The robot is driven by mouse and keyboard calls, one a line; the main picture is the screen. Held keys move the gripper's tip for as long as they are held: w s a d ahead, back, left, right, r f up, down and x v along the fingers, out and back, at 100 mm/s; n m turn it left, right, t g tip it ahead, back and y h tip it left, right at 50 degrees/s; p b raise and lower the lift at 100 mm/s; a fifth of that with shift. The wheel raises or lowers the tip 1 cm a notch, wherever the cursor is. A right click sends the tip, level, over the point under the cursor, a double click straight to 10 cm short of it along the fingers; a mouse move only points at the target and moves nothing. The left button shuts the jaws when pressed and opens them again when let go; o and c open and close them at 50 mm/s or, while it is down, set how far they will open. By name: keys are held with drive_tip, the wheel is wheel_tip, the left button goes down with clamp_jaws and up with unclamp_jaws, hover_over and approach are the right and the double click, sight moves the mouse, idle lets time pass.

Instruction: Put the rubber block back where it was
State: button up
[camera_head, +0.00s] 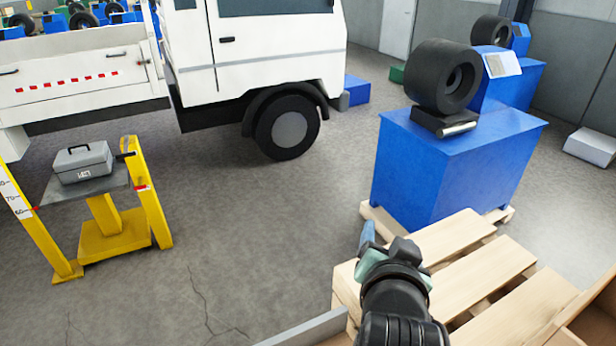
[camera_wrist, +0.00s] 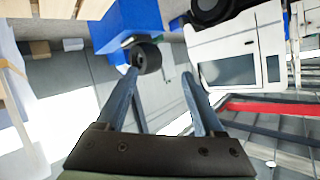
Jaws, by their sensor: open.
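My gripper (camera_head: 369,240) is above the near end of the wooden pallet, in front of the nearest blue crimper cabinet (camera_head: 440,170). In the wrist view my gripper (camera_wrist: 160,76) has its two blue-grey fingers wide apart, with nothing held between them. A thick black crimper ring (camera_head: 440,78) stands on the cabinet, on a dark base. The ring also shows in the wrist view (camera_wrist: 148,56), beyond the left fingertip and apart from it. I cannot make out the rubber block for certain in either view.
A wooden pallet (camera_head: 478,270) lies beside the cabinet, with a cardboard box edge (camera_head: 590,318) at lower right. A white truck (camera_head: 262,60) stands behind. A grey cash box (camera_head: 83,162) sits on a yellow-framed stand (camera_head: 152,195) at left. The floor between is clear.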

drive_tip(key=a+r+n+t, duration=0.1)
drive_tip(key=a+r+t, duration=0.2)
drive_tip(key=r, duration=0.6)
drive_tip(key=a+r+n+t, duration=0.2)
drive_tip(key=a+r+t, duration=0.1)
drive_tip(key=r, duration=0.6)
drive_tip(key=s+a+r+n+t+y, duration=0.1)
drive_tip(key=s+a+r+t, duration=0.1)
drive_tip(key=r, duration=0.4)
drive_tip(key=s+a+r+n+t+y, duration=0.1)
drive_tip(key=s+a+r+n+t, duration=0.1)
drive_tip(key=s+r, duration=0.4)
drive_tip(key=s+a+r+n+t+y, duration=0.1)
drive_tip(key=s+a+r+t, duration=0.3)
drive_tip(key=r, duration=0.4)
drive_tip(key=shift+a+y, duration=0.3)
drive_tip(key=shift+y, duration=0.3)
drive_tip(key=shift+r, duration=0.1)
